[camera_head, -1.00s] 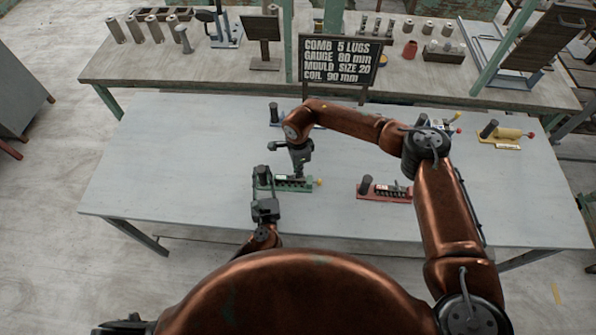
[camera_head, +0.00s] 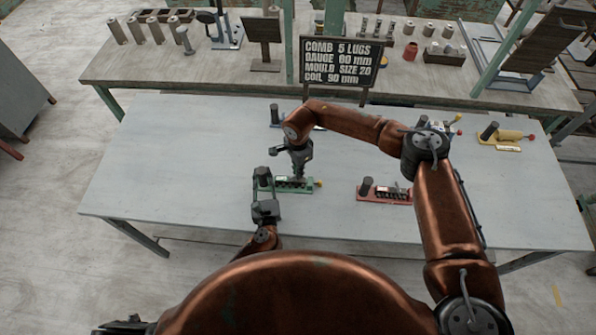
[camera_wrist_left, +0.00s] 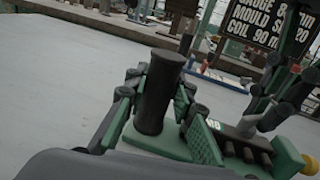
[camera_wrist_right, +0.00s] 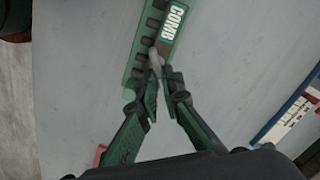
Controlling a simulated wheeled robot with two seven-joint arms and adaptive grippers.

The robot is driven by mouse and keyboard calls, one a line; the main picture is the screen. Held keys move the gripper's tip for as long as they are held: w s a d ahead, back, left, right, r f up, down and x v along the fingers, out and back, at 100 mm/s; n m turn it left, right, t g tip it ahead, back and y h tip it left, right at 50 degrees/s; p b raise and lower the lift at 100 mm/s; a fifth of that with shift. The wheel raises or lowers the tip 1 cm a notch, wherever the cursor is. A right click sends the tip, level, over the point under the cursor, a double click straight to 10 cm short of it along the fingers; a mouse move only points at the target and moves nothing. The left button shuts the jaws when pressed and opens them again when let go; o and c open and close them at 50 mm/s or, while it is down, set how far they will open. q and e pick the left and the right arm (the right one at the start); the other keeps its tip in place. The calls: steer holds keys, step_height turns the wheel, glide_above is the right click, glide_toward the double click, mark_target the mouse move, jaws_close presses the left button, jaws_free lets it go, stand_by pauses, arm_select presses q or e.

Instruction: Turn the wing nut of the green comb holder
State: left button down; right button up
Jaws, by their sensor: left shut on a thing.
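The green comb holder (camera_head: 307,185) lies on the grey table, with a dark upright handle, a row of dark lugs and a yellow knob at its right end. My left gripper (camera_head: 263,177) is shut around the dark handle (camera_wrist_left: 157,95), which stands between its fingers in the left wrist view. My right gripper (camera_head: 300,172) points down over the holder. In the right wrist view its fingertips (camera_wrist_right: 158,82) are close together at a small grey piece, seemingly the wing nut (camera_wrist_right: 155,58), beside the COMB label. Whether they grip it is unclear.
A red holder (camera_head: 384,194) lies to the right, a blue one (camera_head: 274,116) behind, a yellow one (camera_head: 507,137) at the far right. A sign (camera_head: 340,62) stands at the back. The table's left part is clear.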

steer(key=o, duration=0.4)
steer(key=shift+o, duration=0.2)
step_height(320, 180, up, 12)
stand_by(0.4)
arm_select(q)
steer(key=c, duration=1.6)
jaws_free()
steer(key=shift+s, duration=0.1)
